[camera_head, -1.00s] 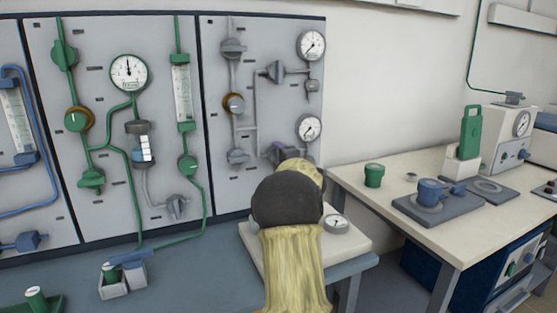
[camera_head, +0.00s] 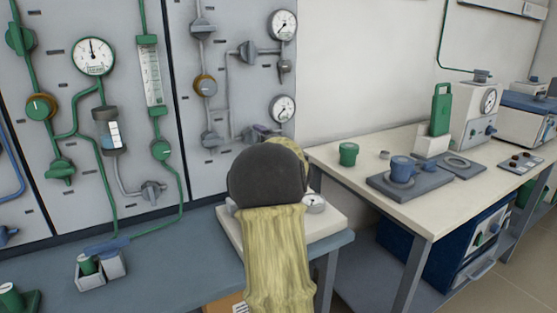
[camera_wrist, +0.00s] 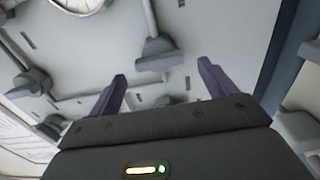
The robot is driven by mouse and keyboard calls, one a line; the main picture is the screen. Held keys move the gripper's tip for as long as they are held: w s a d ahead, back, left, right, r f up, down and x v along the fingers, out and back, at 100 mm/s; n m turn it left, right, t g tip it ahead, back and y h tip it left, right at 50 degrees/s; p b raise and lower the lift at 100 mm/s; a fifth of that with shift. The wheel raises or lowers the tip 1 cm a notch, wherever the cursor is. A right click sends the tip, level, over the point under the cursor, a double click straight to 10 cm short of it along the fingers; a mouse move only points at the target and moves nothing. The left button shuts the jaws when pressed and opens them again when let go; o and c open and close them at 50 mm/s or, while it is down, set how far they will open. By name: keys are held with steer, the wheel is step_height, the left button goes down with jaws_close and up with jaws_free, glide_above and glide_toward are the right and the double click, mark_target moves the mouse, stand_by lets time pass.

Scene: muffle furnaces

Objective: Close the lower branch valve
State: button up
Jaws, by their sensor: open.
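On the right grey panel (camera_head: 183,60), a grey valve on the lower branch (camera_head: 256,132) shows beside the lower gauge, partly hidden behind my arm. A similar grey valve on the upper branch (camera_head: 248,52) sits above it. My gripper is hidden behind my arm in the head view. In the wrist view my gripper (camera_wrist: 163,78) is open and empty, its two dark fingers apart. A dark grey valve handle (camera_wrist: 158,50) on a pipe lies beyond and between the fingertips; I see no contact. I cannot tell for certain which valve this is.
Two gauges, the upper (camera_head: 283,25) and the lower (camera_head: 282,108), sit close to the branch valves. Another grey valve (camera_head: 210,139) is left of the lower branch. A pale plate (camera_head: 315,225) lies on the bench below. A cream table (camera_head: 400,225) stands at right.

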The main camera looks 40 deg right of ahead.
steer(key=v, duration=1.2)
steer(key=shift+s, duration=0.25)
steer(key=shift+d+f, duration=0.1)
